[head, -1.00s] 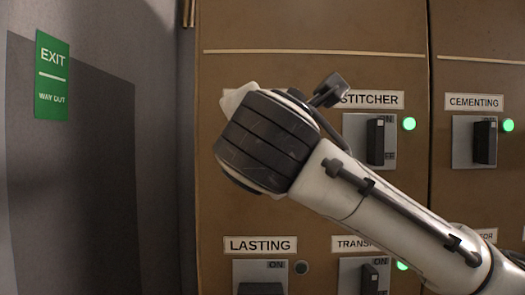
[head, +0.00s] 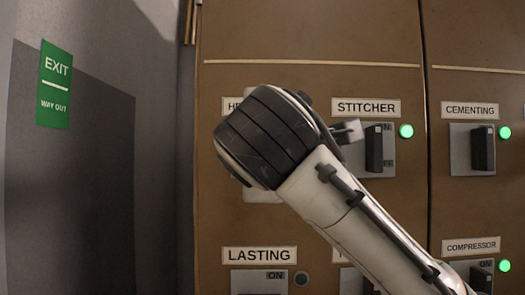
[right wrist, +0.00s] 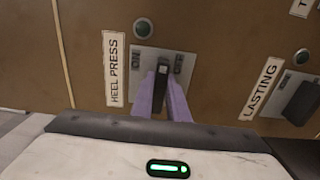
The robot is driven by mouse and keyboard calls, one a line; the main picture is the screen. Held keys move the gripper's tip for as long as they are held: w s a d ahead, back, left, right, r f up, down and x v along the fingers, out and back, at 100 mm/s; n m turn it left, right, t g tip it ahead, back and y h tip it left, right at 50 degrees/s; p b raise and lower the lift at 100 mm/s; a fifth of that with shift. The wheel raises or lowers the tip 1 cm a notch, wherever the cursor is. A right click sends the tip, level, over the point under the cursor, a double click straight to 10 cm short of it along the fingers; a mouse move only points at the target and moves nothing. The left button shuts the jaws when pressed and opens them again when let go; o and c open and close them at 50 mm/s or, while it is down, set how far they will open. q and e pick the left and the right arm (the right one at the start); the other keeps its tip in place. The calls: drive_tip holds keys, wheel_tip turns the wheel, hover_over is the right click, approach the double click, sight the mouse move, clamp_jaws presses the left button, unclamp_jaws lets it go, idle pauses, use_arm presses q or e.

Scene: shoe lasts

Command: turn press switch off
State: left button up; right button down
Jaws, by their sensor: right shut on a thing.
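The heel press switch is a grey plate (right wrist: 186,68) with a black handle (right wrist: 161,74), beside the HEEL PRESS label (right wrist: 116,68) in the right wrist view. My right gripper (right wrist: 162,84) has its two pale purple fingers on either side of that handle and is shut on it. The ON mark shows left of the handle; the handle's exact tilt is hard to tell. The round lamp (right wrist: 143,28) by this switch is dark. In the head view my right arm hides most of this switch, with only part of its label (head: 233,106) showing. My left gripper is not in view.
Nearby are the LASTING switch (right wrist: 299,98) with a dark lamp (right wrist: 301,57), and the STITCHER (head: 374,149), CEMENTING (head: 482,148) and COMPRESSOR (head: 481,275) switches with green lamps. A grey wall with an EXIT sign (head: 54,84) stands at left.

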drive_tip(key=shift+f, duration=0.1)
drive_tip(key=c, duration=1.7)
unclamp_jaws()
drive_tip(key=s+b, duration=0.1)
drive_tip(key=s, duration=0.9)
drive_tip(key=shift+s+b, duration=0.2)
drive_tip(key=shift+b, duration=0.2)
